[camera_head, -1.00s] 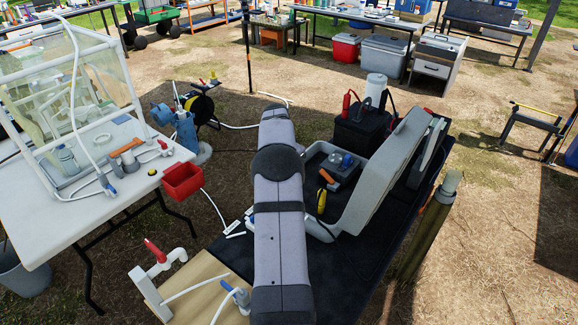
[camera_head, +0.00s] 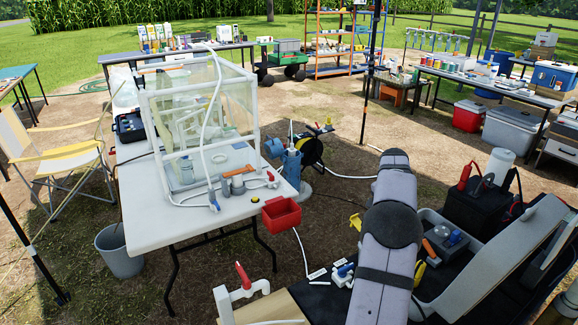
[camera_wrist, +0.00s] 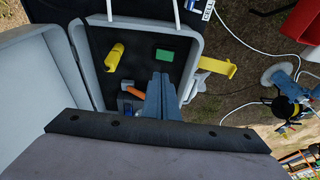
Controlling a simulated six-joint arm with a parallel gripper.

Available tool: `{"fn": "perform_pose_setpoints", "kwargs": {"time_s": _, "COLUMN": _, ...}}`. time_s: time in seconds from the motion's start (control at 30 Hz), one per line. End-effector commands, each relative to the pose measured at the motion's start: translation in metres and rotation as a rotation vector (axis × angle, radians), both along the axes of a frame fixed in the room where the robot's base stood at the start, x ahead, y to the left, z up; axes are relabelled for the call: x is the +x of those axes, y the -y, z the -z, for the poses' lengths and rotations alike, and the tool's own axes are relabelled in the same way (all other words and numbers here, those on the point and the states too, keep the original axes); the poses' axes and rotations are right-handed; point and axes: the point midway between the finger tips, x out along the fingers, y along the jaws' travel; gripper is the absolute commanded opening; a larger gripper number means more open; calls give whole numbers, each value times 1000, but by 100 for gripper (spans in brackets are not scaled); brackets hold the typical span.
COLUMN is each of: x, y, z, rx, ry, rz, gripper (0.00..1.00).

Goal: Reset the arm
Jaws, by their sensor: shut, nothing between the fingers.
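My gripper (camera_wrist: 161,80) shows in the wrist view as two blue-grey fingers pressed together, with nothing between them. In that view it is over an open grey case (camera_wrist: 88,62). The case holds a yellow tool (camera_wrist: 115,56), a green block (camera_wrist: 164,55) and an orange-handled item (camera_wrist: 134,92) beside the fingers. In the head view my arm stretches upward in front of the case (camera_head: 500,262), and the gripper end is hidden behind the arm.
A red bin (camera_head: 281,214) hangs at the edge of a white table (camera_head: 140,208) carrying a clear-walled enclosure (camera_head: 243,112). A hose reel (camera_head: 309,152) stands behind. A black battery box (camera_head: 478,207) stands right of my arm. White tubing crosses the ground.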

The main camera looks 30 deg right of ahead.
Motion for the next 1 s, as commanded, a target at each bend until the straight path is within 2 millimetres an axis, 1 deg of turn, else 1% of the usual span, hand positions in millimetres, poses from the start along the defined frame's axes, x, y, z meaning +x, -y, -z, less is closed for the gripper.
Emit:
{"fn": "perform_pose_setpoints", "kwargs": {"time_s": 0.07, "x": 4, "y": -8, "z": -1, "rx": 4, "ry": -3, "rz": -21, "gripper": 0}}
{"fn": "perform_pose_setpoints", "kwargs": {"time_s": 0.17, "x": 14, "y": -28, "z": -4, "rx": 12, "ry": -12, "rz": -81, "gripper": 0}}
{"fn": "perform_pose_setpoints", "kwargs": {"time_s": 0.27, "x": 28, "y": -63, "z": -7, "rx": 27, "ry": -26, "rz": -181, "gripper": 0}}
{"fn": "perform_pose_setpoints", "kwargs": {"time_s": 0.37, "x": 40, "y": -113, "z": -10, "rx": 47, "ry": -47, "rz": -319, "gripper": 0}}
{"fn": "perform_pose_setpoints", "kwargs": {"time_s": 0.4, "x": 43, "y": -136, "z": -11, "rx": 56, "ry": -58, "rz": -381, "gripper": 0}}
{"fn": "perform_pose_setpoints", "kwargs": {"time_s": 0.47, "x": 45, "y": -171, "z": -12, "rx": 68, "ry": -72, "rz": -480, "gripper": 0}}
{"fn": "perform_pose_setpoints", "kwargs": {"time_s": 0.5, "x": 45, "y": -195, "z": -13, "rx": 76, "ry": -82, "rz": -546, "gripper": 0}}
{"fn": "perform_pose_setpoints", "kwargs": {"time_s": 0.53, "x": 44, "y": -213, "z": -13, "rx": 82, "ry": -89, "rz": -596, "gripper": 0}}
{"fn": "perform_pose_setpoints", "kwargs": {"time_s": 0.57, "x": 42, "y": -230, "z": -12, "rx": 88, "ry": -97, "rz": -645, "gripper": 0}}
{"fn": "perform_pose_setpoints", "kwargs": {"time_s": 0.6, "x": 37, "y": -253, "z": -12, "rx": 96, "ry": -109, "rz": -710, "gripper": 0}}
{"fn": "perform_pose_setpoints", "kwargs": {"time_s": 0.67, "x": 28, "y": -287, "z": -11, "rx": 107, "ry": -124, "rz": -808, "gripper": 0}}
{"fn": "perform_pose_setpoints", "kwargs": {"time_s": 0.7, "x": 21, "y": -308, "z": -9, "rx": 114, "ry": -135, "rz": -872, "gripper": 0}}
{"fn": "perform_pose_setpoints", "kwargs": {"time_s": 0.77, "x": 7, "y": -339, "z": -7, "rx": 124, "ry": -150, "rz": -970, "gripper": 0}}
{"fn": "perform_pose_setpoints", "kwargs": {"time_s": 0.8, "x": -4, "y": -359, "z": -5, "rx": 129, "ry": -162, "rz": -1034, "gripper": 0}}
{"fn": "perform_pose_setpoints", "kwargs": {"time_s": 0.87, "x": -23, "y": -386, "z": -1, "rx": 140, "ry": -178, "rz": -1127, "gripper": 0}}
{"fn": "perform_pose_setpoints", "kwargs": {"time_s": 0.9, "x": -36, "y": -402, "z": 2, "rx": 146, "ry": -187, "rz": -1188, "gripper": 0}}
{"fn": "perform_pose_setpoints", "kwargs": {"time_s": 1.0, "x": -69, "y": -435, "z": 9, "rx": 157, "ry": -212, "rz": -1324, "gripper": 0}}
